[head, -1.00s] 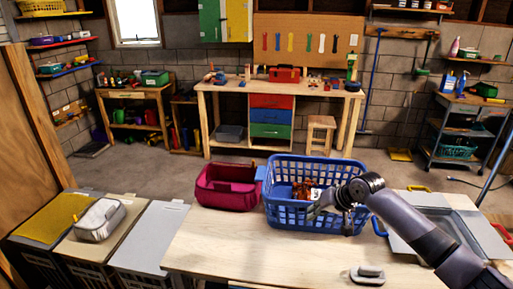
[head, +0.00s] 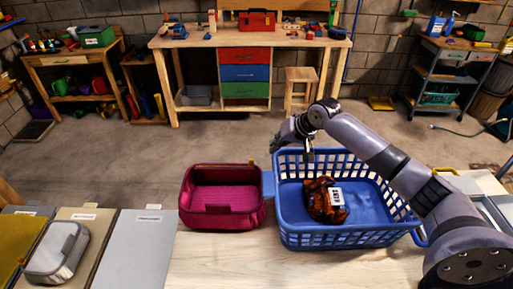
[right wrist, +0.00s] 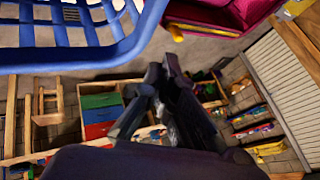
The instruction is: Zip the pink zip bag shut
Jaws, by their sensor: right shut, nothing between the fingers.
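The pink zip bag (head: 222,197) stands on the light wooden table, left of the blue basket. Its top is open and I see into its empty inside. A small orange tab (head: 250,166) shows at its back right corner. In the right wrist view part of the pink bag (right wrist: 212,14) shows at the top right, with a yellow-orange tab (right wrist: 176,33) on its edge. My right gripper (head: 308,156) is shut and empty above the basket's back left rim, right of the bag and apart from it. My left gripper is out of view.
The blue basket (head: 345,238) holds an orange-brown packet (head: 326,201) with a white label, and its rim is close to my right gripper. A grey-white pouch (head: 57,250) lies on bins at the left. The table front (head: 225,262) is clear.

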